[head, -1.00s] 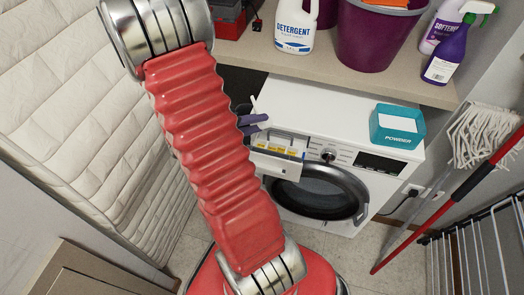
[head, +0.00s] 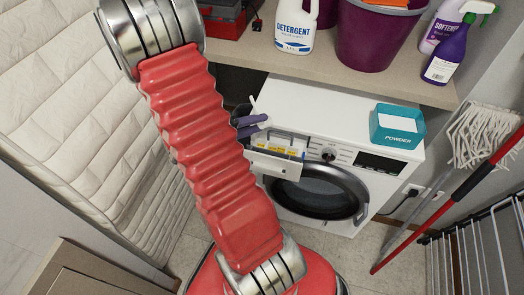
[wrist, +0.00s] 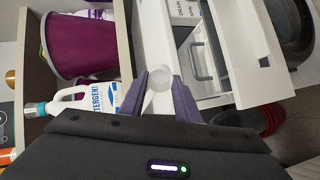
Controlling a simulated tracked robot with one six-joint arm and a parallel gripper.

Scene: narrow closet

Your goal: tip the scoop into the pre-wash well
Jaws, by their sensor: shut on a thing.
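My gripper (wrist: 160,100), with purple fingers, is shut on a small white scoop (wrist: 160,77). The scoop's round cup shows between the fingertips in the wrist view; I cannot tell its contents. In the head view my gripper (head: 250,126) is partly hidden behind my red arm, at the washer's upper left front, and a white part of the scoop sticks up beside it. The washer's detergent drawer (head: 272,165) is pulled open, with yellow marks inside. In the wrist view the drawer (wrist: 240,58) lies right of the scoop. I cannot tell which compartment is the pre-wash well.
A teal powder box (head: 397,126) stands on the white washer (head: 345,110). The shelf (head: 300,62) above holds a detergent bottle (head: 295,27), a purple bucket (head: 375,45) and a spray bottle (head: 447,50). A mop (head: 480,135) and a drying rack (head: 485,245) stand at the right.

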